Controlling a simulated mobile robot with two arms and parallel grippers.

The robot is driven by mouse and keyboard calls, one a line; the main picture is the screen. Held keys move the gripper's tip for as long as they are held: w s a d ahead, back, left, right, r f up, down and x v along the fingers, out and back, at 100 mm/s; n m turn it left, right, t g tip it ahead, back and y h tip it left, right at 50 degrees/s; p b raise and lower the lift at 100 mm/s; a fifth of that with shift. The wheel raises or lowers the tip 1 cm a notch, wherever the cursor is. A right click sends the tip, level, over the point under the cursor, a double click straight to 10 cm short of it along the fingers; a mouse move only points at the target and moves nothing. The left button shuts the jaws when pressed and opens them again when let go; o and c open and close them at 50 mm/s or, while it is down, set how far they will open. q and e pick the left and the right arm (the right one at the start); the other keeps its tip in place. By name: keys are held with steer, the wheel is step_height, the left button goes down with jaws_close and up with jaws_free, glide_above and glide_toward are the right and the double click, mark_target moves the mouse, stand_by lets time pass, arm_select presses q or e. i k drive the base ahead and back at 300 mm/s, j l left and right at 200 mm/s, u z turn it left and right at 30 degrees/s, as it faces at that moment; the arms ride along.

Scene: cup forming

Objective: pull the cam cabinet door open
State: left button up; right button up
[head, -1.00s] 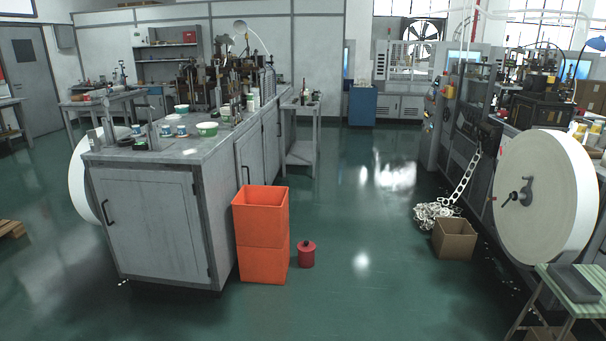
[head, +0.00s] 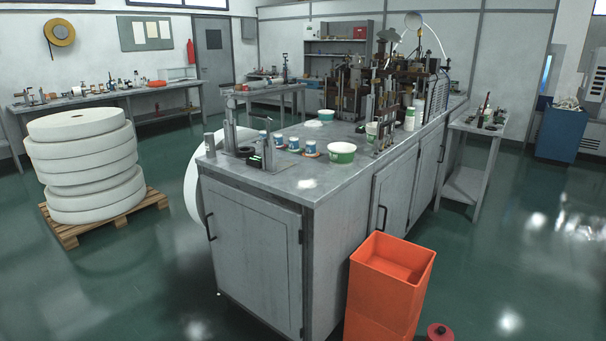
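A grey metal cabinet (head: 335,215) with a machine on its top stands in the middle of the head view. Its near end has a shut door (head: 254,260) with a dark handle (head: 210,227) at the left edge and hinges at the right. The long right side has more shut doors (head: 398,190), one with a dark handle (head: 381,218). I cannot tell from any label which one is the cam cabinet door. Neither of my grippers is in view.
Stacked orange bins (head: 385,295) stand against the cabinet's right side, with a red can (head: 440,333) beside them. A pallet (head: 110,215) bears stacked white rolls (head: 85,165) at the left. A side table (head: 478,128) stands behind right.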

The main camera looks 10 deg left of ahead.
mark_target(256, 242)
steer(key=i+j+u, duration=0.15)
steer(key=i+u, duration=0.55)
steer(key=u, duration=0.2)
steer(key=i+u, duration=0.45)
steer(key=i+j, duration=0.2)
steer(key=i, duration=0.2)
steer(key=i+j, duration=0.2)
steer(key=i, duration=0.2)
